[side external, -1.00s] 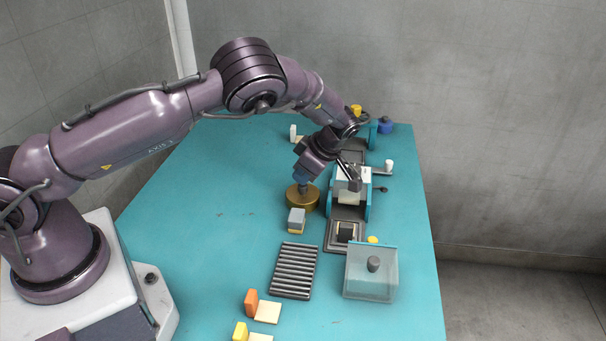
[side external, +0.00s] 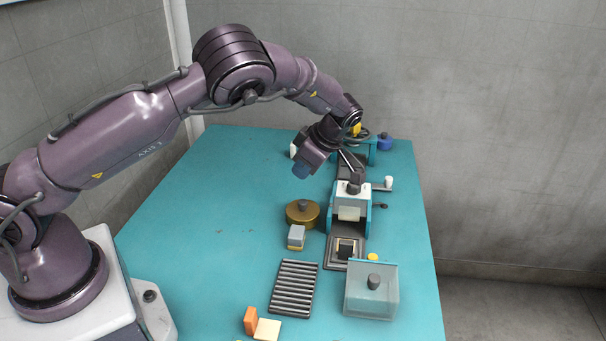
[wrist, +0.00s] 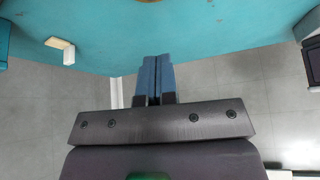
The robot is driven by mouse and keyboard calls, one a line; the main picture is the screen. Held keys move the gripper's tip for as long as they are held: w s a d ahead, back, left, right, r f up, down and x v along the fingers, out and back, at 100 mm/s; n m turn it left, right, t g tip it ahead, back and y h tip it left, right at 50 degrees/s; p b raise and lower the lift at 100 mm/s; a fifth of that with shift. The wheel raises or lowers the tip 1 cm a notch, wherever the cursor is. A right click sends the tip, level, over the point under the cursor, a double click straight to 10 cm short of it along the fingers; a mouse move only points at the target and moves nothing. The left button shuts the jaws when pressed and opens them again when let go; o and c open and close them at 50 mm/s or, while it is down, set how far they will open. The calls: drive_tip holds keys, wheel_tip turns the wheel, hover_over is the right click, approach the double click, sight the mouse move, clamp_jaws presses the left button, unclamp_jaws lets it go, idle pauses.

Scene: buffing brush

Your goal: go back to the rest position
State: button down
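My gripper (side external: 302,170) hangs in the air above the teal table (side external: 215,215), up and behind a round brass pot with a dark knob (side external: 303,213). In the wrist view its two blue fingers (wrist: 156,78) lie side by side, closed together, with nothing visible between them. The brass pot stands on the table, apart from the fingers. A small grey block with a yellowish base (side external: 296,237) sits just in front of the pot.
A teal-sided machine with a white top (side external: 351,193) and side crank stands right of the pot. A ribbed dark rack (side external: 294,287), a clear box (side external: 371,290) and an orange block (side external: 250,320) lie nearer the front. The table's left side is clear.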

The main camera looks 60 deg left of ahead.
drive_tip(key=shift+r, duration=0.35)
drive_tip(key=shift+a+m, duration=0.1)
drive_tip(key=shift+m, duration=1)
drive_tip(key=s+d+r+m+t+h, duration=0.2)
drive_tip(key=s+d+r+m+t, duration=0.2)
drive_tip(key=s+r+m, duration=0.7)
drive_tip(key=s+d+r+m+t+h, duration=0.3)
drive_tip(key=s+r+m, duration=0.7)
drive_tip(key=s, duration=0.5)
drive_tip(key=shift+s+d+r+m+t, duration=0.4)
drive_tip(key=shift+d+r+t, duration=0.15)
drive_tip(key=shift+t, duration=0.25)
